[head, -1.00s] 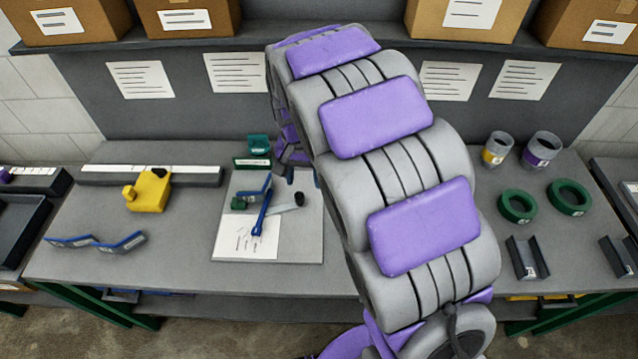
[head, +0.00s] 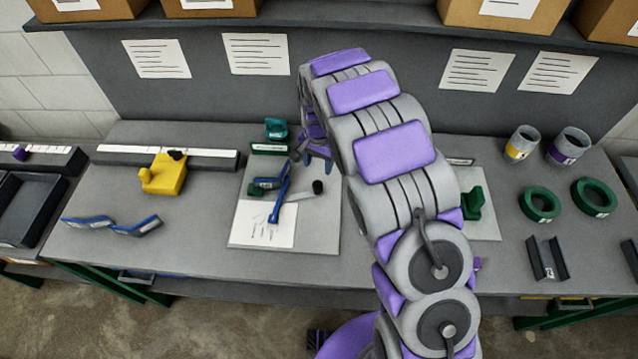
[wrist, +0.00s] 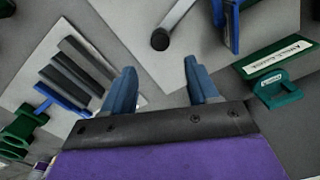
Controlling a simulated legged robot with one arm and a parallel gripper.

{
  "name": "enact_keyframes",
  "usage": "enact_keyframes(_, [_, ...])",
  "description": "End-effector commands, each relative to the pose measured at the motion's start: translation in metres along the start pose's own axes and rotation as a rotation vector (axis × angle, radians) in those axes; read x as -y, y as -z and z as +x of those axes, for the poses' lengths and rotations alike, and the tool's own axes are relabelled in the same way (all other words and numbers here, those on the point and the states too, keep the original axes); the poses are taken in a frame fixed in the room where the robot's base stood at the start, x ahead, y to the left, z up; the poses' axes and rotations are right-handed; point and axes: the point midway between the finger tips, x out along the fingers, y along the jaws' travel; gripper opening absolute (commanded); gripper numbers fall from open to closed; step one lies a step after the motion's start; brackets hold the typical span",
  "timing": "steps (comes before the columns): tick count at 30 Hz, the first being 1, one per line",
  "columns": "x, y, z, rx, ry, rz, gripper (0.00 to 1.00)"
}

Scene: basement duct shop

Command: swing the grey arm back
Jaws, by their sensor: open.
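The light grey arm (head: 300,194) with a black knob (head: 318,187) at its right end lies on a light grey plate left of my arm. A blue lever (head: 279,202) and a blue-and-green clamp part (head: 268,184) sit beside it. In the wrist view, the grey arm (wrist: 178,17) runs up and right from its knob (wrist: 160,39), and a blue part (wrist: 231,25) stands to its right. My gripper (wrist: 161,78) is open and empty, its fingers apart, with the knob ahead of the gap. In the head view my gripper (head: 313,158) is partly hidden by my arm.
A green block (head: 276,128) with a label stands behind the plate. Green rings (head: 540,203) and a grey channel (head: 546,258) lie right. A second plate (head: 485,220) is partly behind my arm.

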Motion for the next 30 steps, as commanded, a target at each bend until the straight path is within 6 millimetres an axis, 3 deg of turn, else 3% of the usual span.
enact_keyframes(6, [-0.001,-0.002,0.047,0.005,-0.004,-0.001,0.59])
enact_keyframes(15, [-0.004,-0.001,0.094,0.005,0.0,0.0,0.59])
enact_keyframes(21, [-0.002,-0.001,0.105,0.003,-0.001,-0.001,0.59])
enact_keyframes(30, [-0.001,-0.001,0.107,0.002,-0.001,-0.001,0.58])
